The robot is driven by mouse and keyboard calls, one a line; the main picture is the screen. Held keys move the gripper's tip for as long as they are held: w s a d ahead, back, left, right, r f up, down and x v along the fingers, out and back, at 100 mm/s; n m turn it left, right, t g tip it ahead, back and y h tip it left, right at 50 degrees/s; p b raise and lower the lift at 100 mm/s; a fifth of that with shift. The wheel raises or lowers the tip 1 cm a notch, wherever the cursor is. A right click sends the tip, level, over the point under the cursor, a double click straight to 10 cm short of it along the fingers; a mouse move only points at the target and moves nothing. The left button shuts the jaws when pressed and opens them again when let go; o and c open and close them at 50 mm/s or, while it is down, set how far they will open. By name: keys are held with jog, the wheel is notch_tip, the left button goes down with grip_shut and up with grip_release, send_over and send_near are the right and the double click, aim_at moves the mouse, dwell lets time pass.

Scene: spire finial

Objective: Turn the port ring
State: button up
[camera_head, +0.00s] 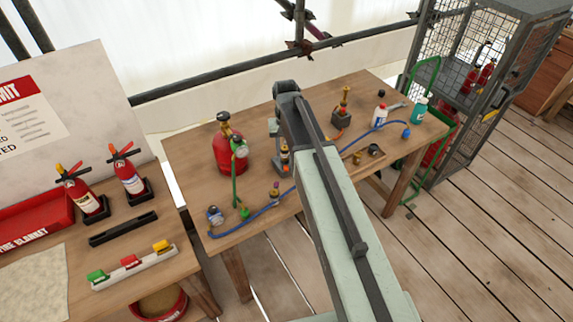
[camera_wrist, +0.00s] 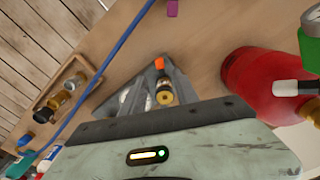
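A small upright fitting (camera_head: 285,154) with an orange part and a brass collar stands on a grey block (camera_head: 283,169) near the middle of the workbench. In the wrist view the fitting (camera_wrist: 164,95) shows its orange tip and round brass end. I cannot tell for certain which part is the port ring. My gripper (camera_head: 279,138) points down over the fitting from the end of my arm. In the wrist view, the grey fingers of my gripper (camera_wrist: 163,72) lie around the fitting. Whether they touch it is not clear.
A red cylinder (camera_head: 229,152) with a green gauge stands close on the left. A blue hose (camera_head: 262,216) runs along the front of the workbench (camera_head: 190,158). A small wooden tray (camera_head: 373,151) with brass parts lies to the right. Bottles (camera_head: 379,115) stand farther right.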

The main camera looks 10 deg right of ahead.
aim_at(286, 167)
notch_tip(286, 167, down, 8)
jog(key=b, duration=0.8)
jog(key=shift+s+r, duration=0.1)
grip_shut()
